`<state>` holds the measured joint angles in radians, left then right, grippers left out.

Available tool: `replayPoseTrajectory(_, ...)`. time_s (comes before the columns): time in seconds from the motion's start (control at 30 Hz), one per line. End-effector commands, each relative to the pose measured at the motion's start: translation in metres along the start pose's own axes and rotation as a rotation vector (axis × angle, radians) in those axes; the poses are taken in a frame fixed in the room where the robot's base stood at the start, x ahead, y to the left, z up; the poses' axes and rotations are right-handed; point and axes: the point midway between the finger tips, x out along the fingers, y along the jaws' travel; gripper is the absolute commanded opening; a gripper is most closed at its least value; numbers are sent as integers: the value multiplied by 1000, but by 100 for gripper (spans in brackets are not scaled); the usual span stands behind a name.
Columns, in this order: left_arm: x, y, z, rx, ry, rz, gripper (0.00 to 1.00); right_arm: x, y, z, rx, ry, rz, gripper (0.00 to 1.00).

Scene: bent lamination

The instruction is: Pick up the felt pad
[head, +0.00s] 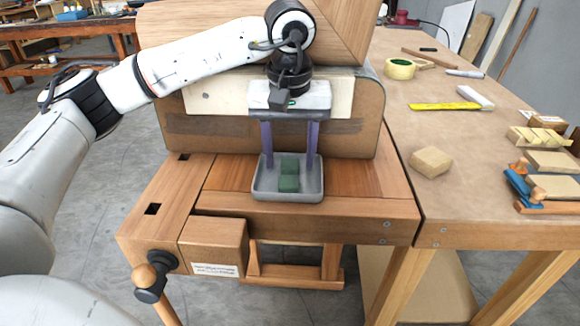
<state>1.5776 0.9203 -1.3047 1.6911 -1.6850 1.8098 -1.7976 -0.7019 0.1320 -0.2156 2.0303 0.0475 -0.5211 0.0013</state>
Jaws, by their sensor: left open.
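A small grey tray (262,189) sits on the wooden workbench near its front edge. Dark green felt (288,184) lies in the tray, seen as two small blocks, one in front of the other; I cannot tell whether they are one pad or two. My left gripper (289,164) points down over the tray. Its two purple fingers are wide apart, one on each side of the green felt, with nothing visible between them but the felt below. I cannot tell the exact height of the fingertips. My right gripper is not in view.
A curved wooden form (350,140) stands right behind the tray. A vise handle (150,275) sticks out at the front left.

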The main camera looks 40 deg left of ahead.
Motion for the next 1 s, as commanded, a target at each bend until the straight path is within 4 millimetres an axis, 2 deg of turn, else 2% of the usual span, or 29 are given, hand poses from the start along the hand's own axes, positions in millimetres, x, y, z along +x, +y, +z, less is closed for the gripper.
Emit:
replayPoseTrajectory(0.27, 3, 0, 0, 0, 0, 0, 48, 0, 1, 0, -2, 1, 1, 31)
replayPoseTrajectory(0.5, 3, 0, 0, 0, 0, 1, 8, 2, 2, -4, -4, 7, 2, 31)
replayPoseTrajectory(0.87, 2, 0, 0, 0, 0, 1, 6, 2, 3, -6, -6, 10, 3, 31)
replayPoseTrajectory(1.0, -5, 1, -1, 0, 1, 3, 6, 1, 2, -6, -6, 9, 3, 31)
